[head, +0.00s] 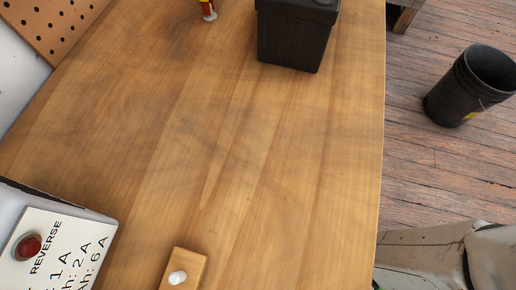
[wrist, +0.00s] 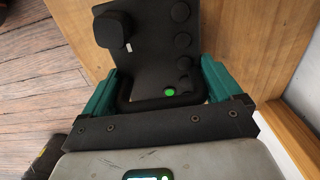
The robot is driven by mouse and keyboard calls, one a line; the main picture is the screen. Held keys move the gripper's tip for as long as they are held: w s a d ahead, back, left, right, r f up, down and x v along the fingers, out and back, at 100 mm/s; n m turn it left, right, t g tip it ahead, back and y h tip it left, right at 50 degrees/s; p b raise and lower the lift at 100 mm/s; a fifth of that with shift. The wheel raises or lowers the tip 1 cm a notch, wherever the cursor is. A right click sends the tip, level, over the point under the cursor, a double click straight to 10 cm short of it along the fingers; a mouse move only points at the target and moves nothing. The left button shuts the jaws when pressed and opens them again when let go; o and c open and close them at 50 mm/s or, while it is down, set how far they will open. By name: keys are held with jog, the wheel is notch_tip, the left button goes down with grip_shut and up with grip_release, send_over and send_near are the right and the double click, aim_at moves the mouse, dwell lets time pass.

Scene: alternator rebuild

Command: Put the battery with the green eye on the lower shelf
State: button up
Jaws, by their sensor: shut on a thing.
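A black battery (wrist: 146,60) fills the middle of the wrist view. Its top shows a row of round caps, a raised block at the left and a bright green eye (wrist: 169,92). My gripper (wrist: 160,76) is shut on this battery, with one teal finger on each side of it. Its underside is hidden, so I cannot tell whether it touches anything. Another black battery (head: 293,38) stands on the bench top (head: 200,130) at the top of the head view, partly cut off. Its eye is not visible. I cannot make out the lower shelf for certain.
A black bucket (head: 470,85) stands on the plank floor (head: 440,165) right of the bench. A control box with a red button (head: 28,247) and a small wooden block with a white knob (head: 178,278) are at the near left. The bench's middle is clear.

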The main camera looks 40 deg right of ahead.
jog(key=shift+w+d+f, duration=0.1)
jog(key=shift+w, duration=0.05)
jog(key=o, duration=1.7)
jog(key=shift+f, duration=0.25)
jog(key=shift+o, duration=0.2)
jog(key=shift+r, duration=0.1)
notch_tip(320, 180, up, 12)
jog(key=p, duration=0.4)
